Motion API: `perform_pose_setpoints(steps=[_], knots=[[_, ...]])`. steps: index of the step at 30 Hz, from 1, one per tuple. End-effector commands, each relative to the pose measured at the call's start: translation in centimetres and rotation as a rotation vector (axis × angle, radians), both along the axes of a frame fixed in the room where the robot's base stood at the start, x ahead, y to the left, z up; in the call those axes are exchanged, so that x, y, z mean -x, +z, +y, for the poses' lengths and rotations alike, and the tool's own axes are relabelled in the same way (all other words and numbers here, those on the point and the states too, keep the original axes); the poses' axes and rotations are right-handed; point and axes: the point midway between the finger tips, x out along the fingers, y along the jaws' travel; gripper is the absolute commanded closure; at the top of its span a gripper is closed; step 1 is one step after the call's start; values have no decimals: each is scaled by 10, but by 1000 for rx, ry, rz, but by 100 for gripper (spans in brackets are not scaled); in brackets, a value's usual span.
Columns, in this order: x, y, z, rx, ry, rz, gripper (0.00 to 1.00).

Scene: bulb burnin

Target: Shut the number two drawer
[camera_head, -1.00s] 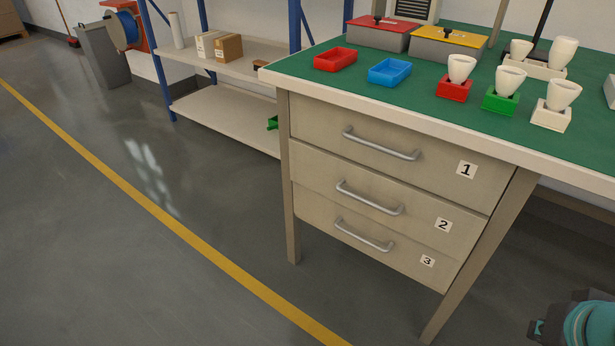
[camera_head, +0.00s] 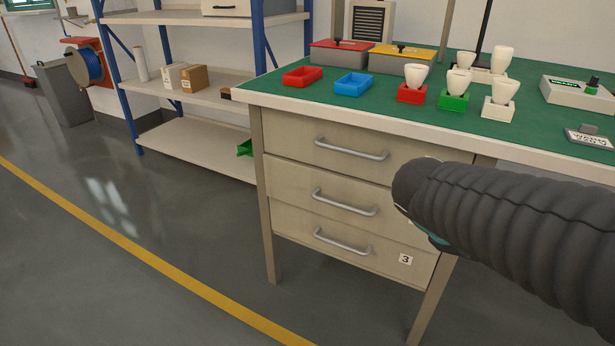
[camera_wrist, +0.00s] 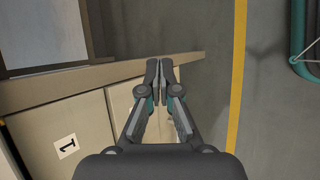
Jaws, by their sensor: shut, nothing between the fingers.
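The number two drawer (camera_head: 300,187) is the middle of three beige drawers under the green-topped bench, with a silver bar handle (camera_head: 345,202). In the wrist view my gripper (camera_wrist: 160,70) is shut and empty, in front of the drawer fronts, near a bench leg (camera_wrist: 100,77). The front of drawer one, labelled 1 (camera_wrist: 66,146), lies left of it. Contact with a drawer cannot be told.
Drawer one (camera_head: 290,135) is above and drawer three (camera_head: 300,232) below. The bench top (camera_head: 330,105) holds red and blue trays, lidded boxes and several bulbs in coloured sockets. A shelf rack (camera_head: 200,145) stands left. The floor in front is clear, with a yellow line (camera_head: 130,245).

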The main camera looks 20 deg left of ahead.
Motion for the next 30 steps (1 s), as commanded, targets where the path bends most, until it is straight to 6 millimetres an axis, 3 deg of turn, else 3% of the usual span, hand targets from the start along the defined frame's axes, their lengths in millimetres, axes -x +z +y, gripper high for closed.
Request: perform_pose_setpoints(steps=[3,5,9,13,18,21,24,30], knots=[[-33,-8,55,219,221,13,100],[-47,-10,86,331,327,10,100],[-68,-16,170,596,565,-26,100],[-69,-26,260,833,767,-90,100],[-48,-40,360,1084,953,-195,100],[-34,-47,399,1179,1017,-247,100],[-24,-50,422,1235,1052,-280,100],[-31,-51,430,1260,1064,-294,100]])
